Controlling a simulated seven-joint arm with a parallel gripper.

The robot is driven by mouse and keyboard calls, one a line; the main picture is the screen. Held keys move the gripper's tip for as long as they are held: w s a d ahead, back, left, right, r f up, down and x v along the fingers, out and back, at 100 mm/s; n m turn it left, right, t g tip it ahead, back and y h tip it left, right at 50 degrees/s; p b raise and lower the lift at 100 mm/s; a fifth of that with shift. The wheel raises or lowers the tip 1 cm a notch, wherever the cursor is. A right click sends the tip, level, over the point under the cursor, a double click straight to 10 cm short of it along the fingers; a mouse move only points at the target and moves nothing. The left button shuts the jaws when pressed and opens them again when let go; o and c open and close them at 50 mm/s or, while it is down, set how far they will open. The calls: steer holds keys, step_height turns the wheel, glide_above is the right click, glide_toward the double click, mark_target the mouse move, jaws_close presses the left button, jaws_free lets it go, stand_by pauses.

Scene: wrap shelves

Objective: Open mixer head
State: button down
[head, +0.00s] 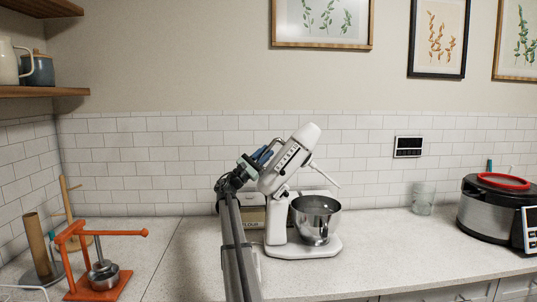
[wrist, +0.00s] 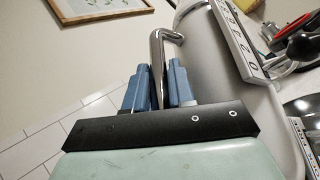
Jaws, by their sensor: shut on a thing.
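The white stand mixer (head: 276,230) stands on the counter, its head (head: 292,152) tilted steeply up and back. The beater shaft (head: 325,175) points out to the lower right, above the steel bowl (head: 316,222). My gripper (head: 262,157) is at the left side of the raised head. In the wrist view, the blue fingers of my gripper (wrist: 158,88) are shut on a bent metal lever (wrist: 158,50) beside the mixer head (wrist: 215,60). The hinge is partly hidden by my arm in the head view.
A flour box (head: 250,218) stands behind the mixer. An orange press (head: 98,270) is at the left. A glass jar (head: 423,198) and a multicooker (head: 495,215) stand at the right.

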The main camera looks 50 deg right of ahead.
steer(key=shift+w+a+f, duration=0.1)
steer(key=shift+w+a, duration=0.05)
steer(key=shift+a, duration=0.05)
steer(key=shift+h, duration=0.3)
steer(key=c, duration=1.3)
jaws_free()
steer(key=shift+c, duration=0.2)
steer(key=v, duration=1.4)
steer(key=shift+d, duration=0.1)
